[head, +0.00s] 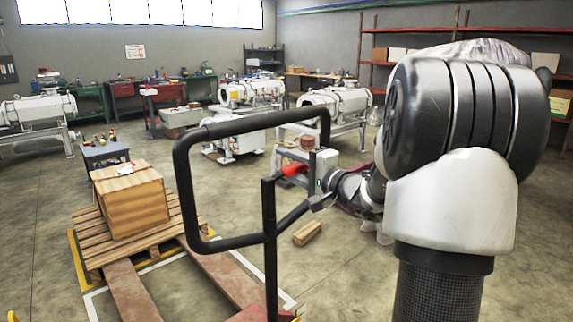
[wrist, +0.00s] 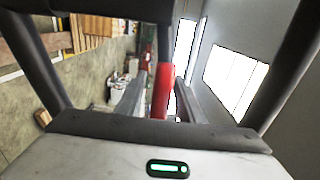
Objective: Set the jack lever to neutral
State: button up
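The jack's black tubular loop handle (head: 183,185) stands upright in front of me, on a black post (head: 270,250). The red lever (head: 293,170) shows inside the loop, at its right side in the head view. My gripper (head: 312,190) is at the loop's right side, beside the lever. In the wrist view the red lever (wrist: 163,92) stands between the two grey fingers of my gripper (wrist: 160,95), with a gap visible at least on the left. The fingers look open around it. Whether the right finger touches it is unclear. The handle's dark bars (wrist: 38,55) frame that view.
A wooden crate (head: 130,200) sits on a pallet (head: 93,247) at the left, with the jack's reddish forks (head: 133,290) towards it. A small wood block (head: 307,233) lies on the floor. White pump machines (head: 250,93) and benches stand farther back.

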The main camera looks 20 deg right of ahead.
jog(key=p+v, duration=0.1)
jog(key=v, duration=1.6)
jog(key=shift+s, duration=0.2)
